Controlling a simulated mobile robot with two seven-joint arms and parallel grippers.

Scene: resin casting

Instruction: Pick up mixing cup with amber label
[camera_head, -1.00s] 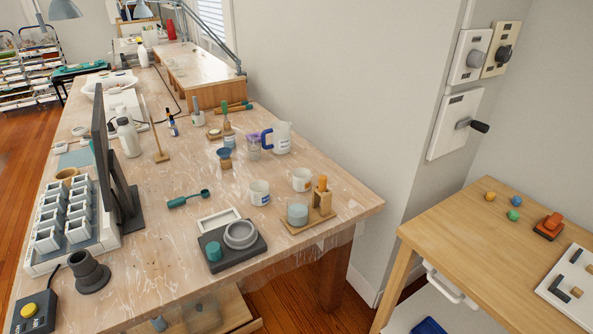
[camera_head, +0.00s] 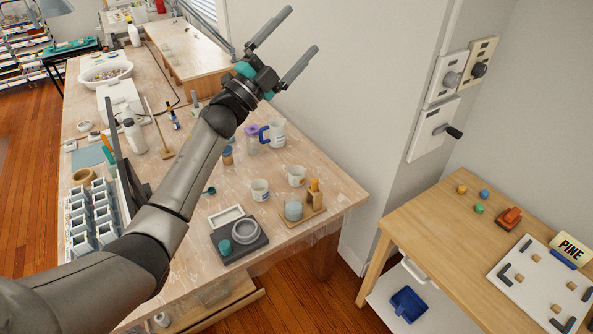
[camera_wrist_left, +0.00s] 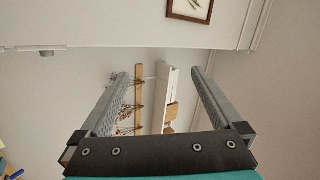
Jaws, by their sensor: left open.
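Two small white mixing cups with handles stand upright on the wooden workbench (camera_head: 190,255). The nearer cup (camera_head: 260,191) has a bluish mark on its side. The other cup (camera_head: 296,176) stands just behind it to the right; its label is too small to read, and I cannot make out an amber label on either. My left gripper (camera_head: 302,31) is open and empty, raised high above the bench with its fingers pointing up and right, well apart from the cups. In the left wrist view its open fingers (camera_wrist_left: 158,74) frame only wall and distant furniture. My right gripper is not in view.
A blue-handled pitcher (camera_head: 276,133) and a purple-lidded jar (camera_head: 251,140) stand behind the cups. In front are a dark scale (camera_head: 262,243) with a grey ring and a wooden stand (camera_head: 316,205) beside a grey jar.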

